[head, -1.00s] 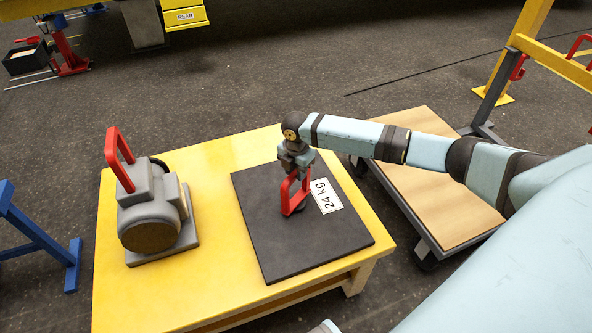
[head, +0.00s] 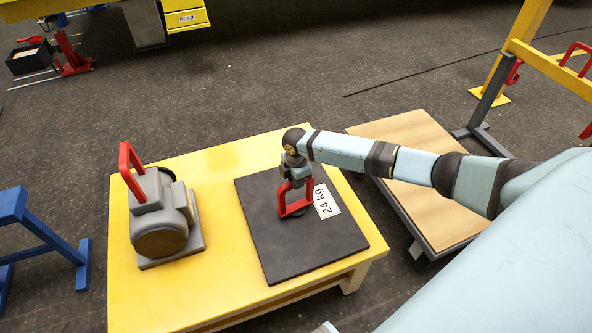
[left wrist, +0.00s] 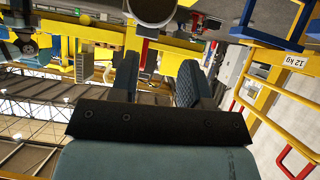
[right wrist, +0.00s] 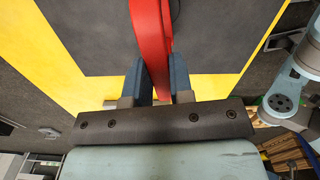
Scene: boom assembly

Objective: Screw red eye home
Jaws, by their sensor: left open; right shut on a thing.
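The red eye (head: 296,210) is a red loop standing on the dark square plate (head: 285,255) marked 24 kg. My right gripper (head: 296,181) is above it and shut on its upper part. In the right wrist view the red eye (right wrist: 150,35) runs between the two fingers of that gripper (right wrist: 156,78). The eye's foot meets the plate near its middle; its thread is hidden. My left gripper (left wrist: 157,75) is open and empty in the left wrist view, away from the plate; the head view does not show it.
The plate lies on a yellow table (head: 215,300). A grey motor-like unit (head: 160,225) with a red handle (head: 128,170) stands on the table's left. A wood-topped cart (head: 430,205) is at the right. A blue trestle (head: 40,230) stands left of the table.

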